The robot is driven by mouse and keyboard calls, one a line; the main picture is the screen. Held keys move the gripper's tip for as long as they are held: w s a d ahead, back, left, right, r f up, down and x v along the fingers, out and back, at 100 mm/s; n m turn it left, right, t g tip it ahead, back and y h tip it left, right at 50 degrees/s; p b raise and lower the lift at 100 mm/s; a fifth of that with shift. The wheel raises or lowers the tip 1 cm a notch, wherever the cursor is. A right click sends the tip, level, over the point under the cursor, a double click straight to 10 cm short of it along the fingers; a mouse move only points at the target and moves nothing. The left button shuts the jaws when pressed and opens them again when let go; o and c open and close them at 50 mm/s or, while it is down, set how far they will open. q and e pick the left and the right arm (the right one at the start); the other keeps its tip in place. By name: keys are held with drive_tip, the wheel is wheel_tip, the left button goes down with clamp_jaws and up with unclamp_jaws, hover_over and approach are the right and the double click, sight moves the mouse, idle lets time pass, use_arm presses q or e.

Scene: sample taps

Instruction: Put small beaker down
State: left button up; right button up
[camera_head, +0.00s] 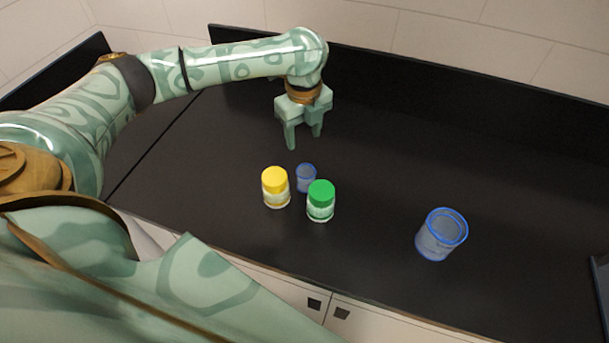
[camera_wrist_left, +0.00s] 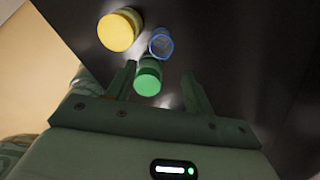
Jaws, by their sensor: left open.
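The small beaker (camera_head: 306,177) is clear with a blue rim and stands upright on the black counter. It stands between and slightly behind a yellow-lidded jar (camera_head: 276,188) and a green-lidded jar (camera_head: 320,201). In the left wrist view the small beaker (camera_wrist_left: 160,43) shows beyond the green-lidded jar (camera_wrist_left: 148,77), with the yellow-lidded jar (camera_wrist_left: 119,30) at its left. My left gripper (camera_head: 304,143) is open and empty, pointing down above the counter behind the beaker, apart from it. My right gripper is not in view.
A larger blue-rimmed beaker (camera_head: 441,235) stands alone on the right of the counter (camera_head: 390,170). A raised black ledge (camera_head: 450,85) runs along the back. A dark object (camera_head: 601,285) is cut off at the right edge. The middle right is clear.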

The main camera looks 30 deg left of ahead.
use_arm(q)
drive_tip(key=b, duration=0.3)
hover_over(305, 175)
drive_tip(key=s, duration=0.2)
drive_tip(key=f, duration=0.7)
drive_tip(key=d+f, duration=0.1)
drive_tip(key=f, duration=0.2)
drive_tip(key=shift+w+f, duration=0.15)
drive_tip(key=shift+f, duration=0.2)
wheel_tip(305, 175, down, 5)
drive_tip(key=shift+w+d+f+b, duration=0.1)
drive_tip(key=shift+b, duration=0.85)
drive_tip(key=c, duration=0.8)
